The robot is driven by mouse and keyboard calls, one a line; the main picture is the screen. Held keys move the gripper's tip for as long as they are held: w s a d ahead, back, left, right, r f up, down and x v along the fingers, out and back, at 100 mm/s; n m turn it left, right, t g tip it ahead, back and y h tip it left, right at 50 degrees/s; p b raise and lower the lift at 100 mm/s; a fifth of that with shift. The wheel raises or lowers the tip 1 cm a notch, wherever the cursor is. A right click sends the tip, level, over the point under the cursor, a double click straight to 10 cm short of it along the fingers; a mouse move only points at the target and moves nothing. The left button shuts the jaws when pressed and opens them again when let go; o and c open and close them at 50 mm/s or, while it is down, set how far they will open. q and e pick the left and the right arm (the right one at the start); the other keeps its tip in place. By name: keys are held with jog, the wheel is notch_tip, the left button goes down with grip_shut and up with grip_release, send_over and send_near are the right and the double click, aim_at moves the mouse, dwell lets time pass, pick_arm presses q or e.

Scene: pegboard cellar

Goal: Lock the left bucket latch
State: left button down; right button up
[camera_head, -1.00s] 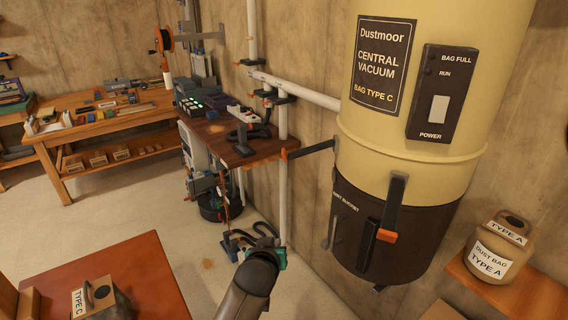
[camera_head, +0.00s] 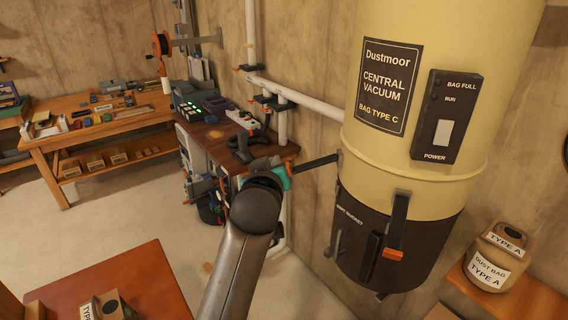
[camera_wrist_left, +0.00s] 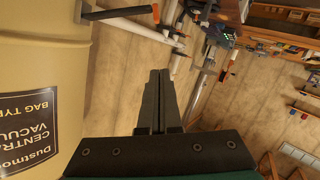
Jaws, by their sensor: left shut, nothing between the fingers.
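The left bucket latch (camera_head: 316,163) is a dark lever that sticks out sideways from the left of the vacuum, with an orange tip. It also shows at the top of the left wrist view (camera_wrist_left: 122,12). The dark dust bucket (camera_head: 352,232) sits under the cream drum. Its front latch (camera_head: 398,225) hangs down along the bucket. My left gripper (camera_wrist_left: 160,73) is shut and empty. My right gripper is not in view.
A dark wooden shelf (camera_head: 215,145) with devices and white wall pipes (camera_head: 300,95) stand behind the gripper. A Type A dust bag (camera_head: 490,262) sits on a shelf at right. Open floor lies between.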

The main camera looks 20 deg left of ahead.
pick_arm(q)
jog(key=w+f, duration=0.6)
jog(key=w, duration=0.3)
jog(key=shift+w+a, duration=0.2)
jog(key=shift+w, duration=0.15)
dwell(0.4)
